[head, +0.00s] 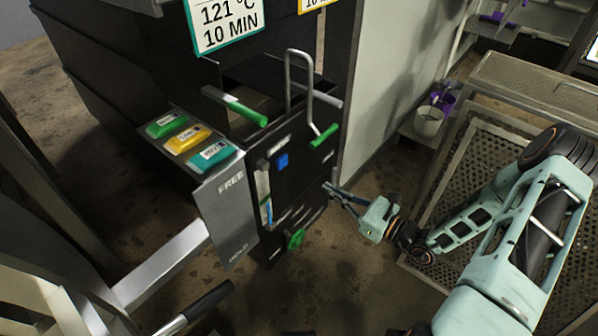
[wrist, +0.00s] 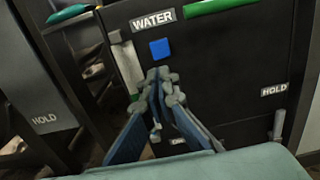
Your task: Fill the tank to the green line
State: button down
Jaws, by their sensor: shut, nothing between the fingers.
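A dark tank panel (head: 300,185) stands in the middle of the head view. It carries a narrow upright sight gauge (head: 264,185) with blue in its lower part; a green mark cannot be told clearly. A blue square (head: 282,160) is right of the gauge. The wrist view shows the WATER label (wrist: 153,20) above this blue square (wrist: 159,48), the gauge (wrist: 127,65) and a small green patch low on it. My gripper (head: 331,187) is shut and empty, at the panel's right side. In the wrist view its fingertips (wrist: 161,77) appear below the blue square; contact cannot be told.
A grey FREE/HOLD plate (head: 228,205) and coloured labelled blocks (head: 183,139) are left. A mesh cart (head: 480,165) stands right. Floor between is clear.

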aim_at(283, 163)
jog(key=b+x, duration=0.3)
jog(key=x, duration=1)
jog(key=shift+w+a, duration=0.3)
jog(key=shift+a, duration=0.05)
